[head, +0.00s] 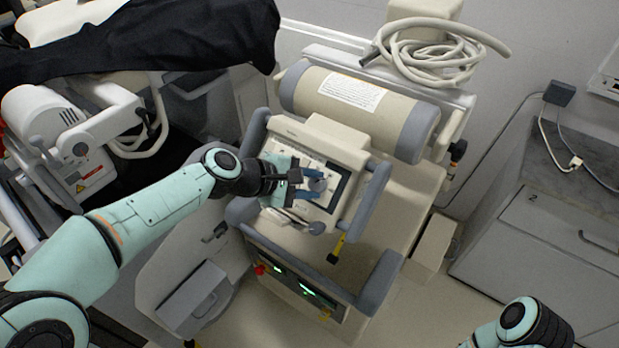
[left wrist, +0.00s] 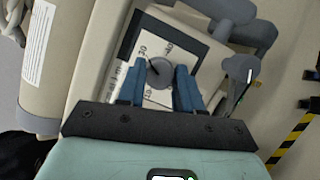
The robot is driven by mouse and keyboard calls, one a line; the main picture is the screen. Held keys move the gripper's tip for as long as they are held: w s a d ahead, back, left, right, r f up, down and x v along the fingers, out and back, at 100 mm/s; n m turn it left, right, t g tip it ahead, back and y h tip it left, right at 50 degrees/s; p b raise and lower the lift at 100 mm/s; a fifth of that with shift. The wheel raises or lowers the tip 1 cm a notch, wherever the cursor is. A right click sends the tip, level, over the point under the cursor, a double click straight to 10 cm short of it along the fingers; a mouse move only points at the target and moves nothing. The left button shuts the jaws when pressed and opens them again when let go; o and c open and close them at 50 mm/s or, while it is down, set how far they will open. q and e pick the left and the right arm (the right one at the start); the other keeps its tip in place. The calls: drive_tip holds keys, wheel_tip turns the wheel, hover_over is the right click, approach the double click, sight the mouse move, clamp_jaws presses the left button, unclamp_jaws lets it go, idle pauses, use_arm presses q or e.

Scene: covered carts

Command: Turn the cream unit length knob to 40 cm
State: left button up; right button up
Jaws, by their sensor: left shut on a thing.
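The cream unit (head: 334,140) stands in the middle of the head view, with a sloped panel on top. Its grey round length knob (left wrist: 159,72) sits on a white dial plate (left wrist: 158,98) with a dark frame. Numbers 30 and 40 show above the knob and 10 below it; the dark pointer line points up-left, near 30. My left gripper (left wrist: 158,84) has its blue fingers on either side of the knob, shut on it. In the head view my left gripper (head: 305,187) reaches the panel from the left and partly covers the knob. My right gripper's fingers are out of frame.
A cream cylinder (head: 350,104) and a coiled hose (head: 440,58) are behind the panel. Grey handles (head: 367,208) flank it, and a small grey lever (head: 317,228) is in front. A black cover (head: 150,35) drapes over equipment at left. Drawers (head: 560,245) stand at right.

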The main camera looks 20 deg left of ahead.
use_arm(q)
drive_tip(key=m+g+p, duration=0.1)
drive_tip(key=m, duration=0.2)
drive_tip(key=m+g+y+p, duration=0.1)
drive_tip(key=m, duration=0.2)
drive_tip(key=shift+w+r, duration=0.1)
drive_tip(key=shift+r, duration=0.1)
drive_tip(key=m+y+p, duration=0.1)
drive_tip(key=m, duration=0.2)
drive_tip(key=shift+g, duration=0.4)
drive_tip(key=shift+m+y+p, duration=0.4)
drive_tip(key=shift+m+p, duration=0.1)
drive_tip(key=shift+m, duration=0.7)
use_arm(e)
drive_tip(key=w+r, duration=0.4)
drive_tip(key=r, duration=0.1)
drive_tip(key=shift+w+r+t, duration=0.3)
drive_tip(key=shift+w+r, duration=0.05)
use_arm(q)
drive_tip(key=o, duration=1)
drive_tip(key=shift+o, duration=0.2)
